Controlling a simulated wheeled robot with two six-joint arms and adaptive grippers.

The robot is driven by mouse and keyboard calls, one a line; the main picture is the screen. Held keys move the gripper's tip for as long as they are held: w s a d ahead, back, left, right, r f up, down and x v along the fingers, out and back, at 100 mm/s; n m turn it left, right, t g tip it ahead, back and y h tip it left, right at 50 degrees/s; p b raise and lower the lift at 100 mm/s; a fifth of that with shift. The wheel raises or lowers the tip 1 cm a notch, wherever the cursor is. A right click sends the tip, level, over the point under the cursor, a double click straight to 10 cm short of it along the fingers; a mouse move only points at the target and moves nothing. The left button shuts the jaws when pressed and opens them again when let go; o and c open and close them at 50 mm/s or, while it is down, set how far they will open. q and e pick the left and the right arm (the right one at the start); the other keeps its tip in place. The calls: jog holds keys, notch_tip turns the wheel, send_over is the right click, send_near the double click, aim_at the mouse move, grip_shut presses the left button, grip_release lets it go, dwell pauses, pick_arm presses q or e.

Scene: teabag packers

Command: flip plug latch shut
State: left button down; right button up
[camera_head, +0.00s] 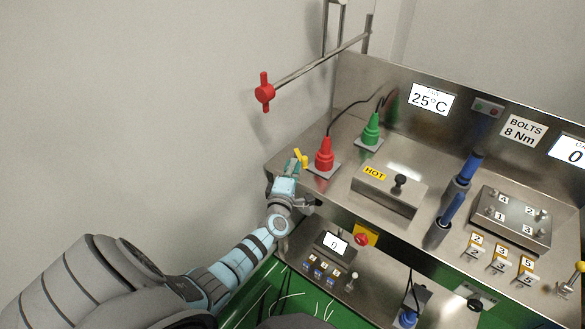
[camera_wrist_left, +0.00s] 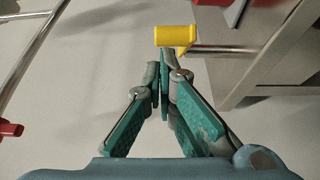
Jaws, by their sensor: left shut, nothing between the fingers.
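The red plug (camera_head: 323,155) stands upright on its base plate at the left end of the steel bench, with a black cable from its top. A yellow latch handle (camera_head: 300,158) sticks out to the left of the red plug. In the left wrist view the yellow handle (camera_wrist_left: 176,36) sits on a metal rod, just beyond my fingertips. My left gripper (camera_head: 296,167) is shut and empty, with its tips right by the yellow handle; I cannot tell whether they touch it. The left wrist view shows its teal fingers (camera_wrist_left: 163,70) closed together. My right gripper is not in view.
A green plug (camera_head: 370,131) stands behind the red one. A box marked HOT (camera_head: 391,186) is to the right. A red valve handle (camera_head: 265,92) on a pipe juts out above. A lower panel (camera_head: 335,262) with buttons lies in front. The wall side at left is open.

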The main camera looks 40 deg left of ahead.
pick_arm(q)
jog(key=shift+d, duration=0.1)
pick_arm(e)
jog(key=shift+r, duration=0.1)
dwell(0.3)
pick_arm(q)
jog(key=shift+w+d+n+g+y, duration=0.2)
jog(key=shift+n+g+y, duration=0.15)
jog(key=shift+y, duration=0.25)
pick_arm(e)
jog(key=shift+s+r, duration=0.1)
